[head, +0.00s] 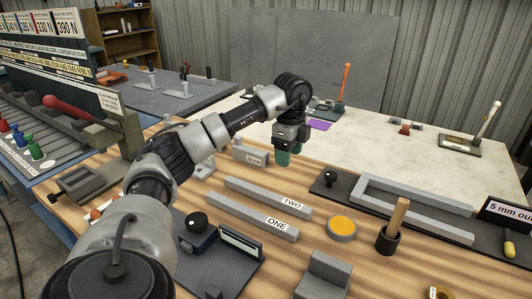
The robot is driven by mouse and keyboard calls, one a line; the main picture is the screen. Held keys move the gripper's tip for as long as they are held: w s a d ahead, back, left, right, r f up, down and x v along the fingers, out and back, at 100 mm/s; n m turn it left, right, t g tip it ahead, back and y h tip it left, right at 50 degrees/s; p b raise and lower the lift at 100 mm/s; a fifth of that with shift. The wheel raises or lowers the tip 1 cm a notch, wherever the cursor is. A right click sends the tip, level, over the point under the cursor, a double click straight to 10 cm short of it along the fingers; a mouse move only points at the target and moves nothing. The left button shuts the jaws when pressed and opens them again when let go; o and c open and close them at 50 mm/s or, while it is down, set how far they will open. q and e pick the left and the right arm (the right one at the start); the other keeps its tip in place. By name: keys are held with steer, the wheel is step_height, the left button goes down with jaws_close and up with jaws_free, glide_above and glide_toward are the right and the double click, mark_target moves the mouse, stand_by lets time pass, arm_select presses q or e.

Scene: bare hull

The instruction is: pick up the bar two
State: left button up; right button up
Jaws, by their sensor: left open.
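The bar labelled TWO (266,196) is a long grey bar lying flat on the wooden tabletop (330,265). A similar grey bar labelled ONE (250,216) lies parallel to it on its near side. My left gripper (283,158) has greenish fingertips pointing down. It appears in the picture above and beyond the middle of bar two, apart from it and holding nothing visible. The gap between its fingers is hard to see from here. Both bars are in plain view. My right gripper is not in view.
A small grey labelled block (250,155) lies left of the gripper. An orange-topped disc (341,228) and a dark cup with a wooden handle (388,237) stand right of the bars. A grey frame (415,197) lies farther right. A dark device (197,232) stands at front left.

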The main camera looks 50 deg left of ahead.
arm_select(q)
steer(key=b, duration=0.4)
glide_above(287, 201)
step_height(287, 201, down, 7)
steer(key=shift+s, duration=0.1)
step_height(287, 201, down, 10)
steer(key=shift+f, duration=0.2)
steer(key=shift+r, duration=0.1)
jaws_close()
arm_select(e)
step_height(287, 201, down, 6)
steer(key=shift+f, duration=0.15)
